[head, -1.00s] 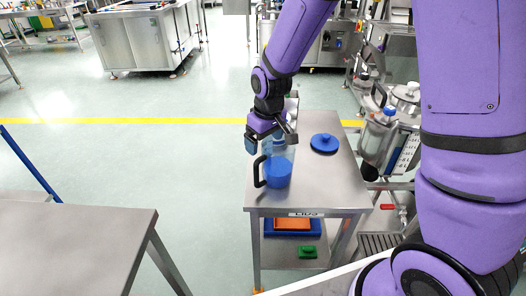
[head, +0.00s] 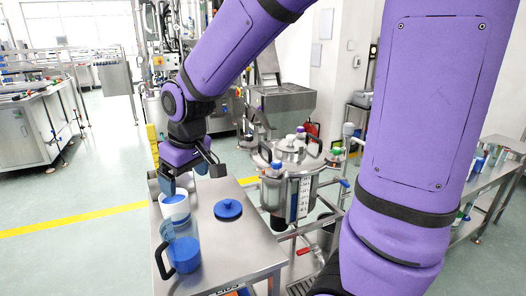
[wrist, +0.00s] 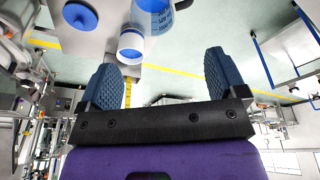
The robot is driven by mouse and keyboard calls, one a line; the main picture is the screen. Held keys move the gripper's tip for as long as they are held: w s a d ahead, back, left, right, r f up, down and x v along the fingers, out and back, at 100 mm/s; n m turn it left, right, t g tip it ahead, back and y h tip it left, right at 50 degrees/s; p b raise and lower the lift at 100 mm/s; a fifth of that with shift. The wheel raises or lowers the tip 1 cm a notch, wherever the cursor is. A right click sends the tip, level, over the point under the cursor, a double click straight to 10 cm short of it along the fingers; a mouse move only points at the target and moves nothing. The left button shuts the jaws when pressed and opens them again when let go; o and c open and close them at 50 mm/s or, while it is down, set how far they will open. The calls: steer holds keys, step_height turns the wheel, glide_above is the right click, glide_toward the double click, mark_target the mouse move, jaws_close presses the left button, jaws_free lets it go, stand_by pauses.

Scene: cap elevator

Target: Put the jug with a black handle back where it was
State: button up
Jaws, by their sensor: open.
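A clear jug with a black handle (head: 183,255) and blue in its lower part stands upright on the near left part of a steel cart (head: 245,262). Its handle points to the left and toward me. Its graduated wall also shows at the top of the wrist view (wrist: 154,10). My gripper (head: 184,182) is above the far left end of the cart, beyond the jug and apart from it. In the wrist view its two blue fingers are spread with nothing between them (wrist: 162,75).
A white container with blue inside (head: 174,206) stands just behind the jug, close to my gripper. A round blue lid (head: 228,209) lies to the right. A steel vessel (head: 292,185) with bottles around it stands right of the cart. The cart's near right top is clear.

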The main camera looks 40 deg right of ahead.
steer(key=s+d+r+m+t, duration=0.1)
steer(key=s+d+r, duration=0.2)
steer(key=s, duration=0.6)
steer(key=s+d+r+m+t, duration=0.1)
steer(key=s+d+r+m, duration=0.1)
steer(key=s+d+r, duration=0.2)
steer(key=s+r, duration=0.3)
steer(key=s, duration=0.2)
steer(key=shift+h, duration=0.3)
